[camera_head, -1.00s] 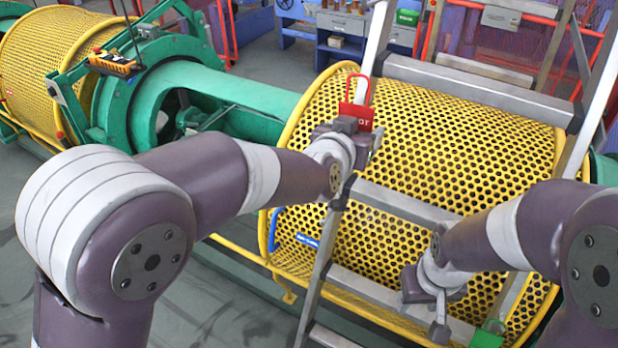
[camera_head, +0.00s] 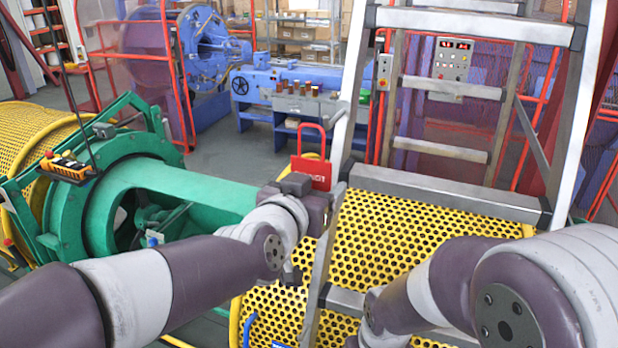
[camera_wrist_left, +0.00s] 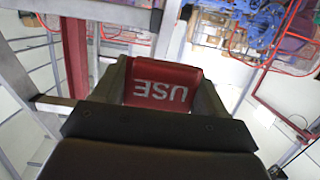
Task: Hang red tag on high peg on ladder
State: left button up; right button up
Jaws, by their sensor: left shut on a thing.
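The red tag (camera_head: 311,171) has a square body with white lettering and a tall red loop on top. My left gripper (camera_head: 311,188) is shut on the tag's lower part and holds it upright, beside the ladder's left rail. In the left wrist view the tag (camera_wrist_left: 163,88) sits between the two fingers, its white lettering upside down. The silver ladder (camera_head: 440,193) stands in front of the yellow perforated drum.
The yellow perforated drum (camera_head: 400,235) lies behind the ladder, with a green machine shaft (camera_head: 185,185) to its left. A control box (camera_head: 452,59) and a blue bench (camera_head: 290,90) stand farther back. Open air lies above the tag.

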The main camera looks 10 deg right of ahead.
pick_arm(q)
jog(key=shift+w+d+f, duration=0.1)
jog(key=shift+w+d, duration=0.1)
jog(key=shift+w, duration=0.35)
jog(key=shift+w+d+f, duration=0.1)
jog(key=shift+w+d, duration=0.1)
jog(key=shift+w, duration=0.35)
jog(key=shift+w+d, duration=0.2)
jog(key=shift+w, duration=0.1)
jog(key=shift+x, duration=1.2)
jog(key=shift+s+d+r, duration=0.1)
jog(key=shift+s+r, duration=0.05)
jog(key=shift+r, duration=0.05)
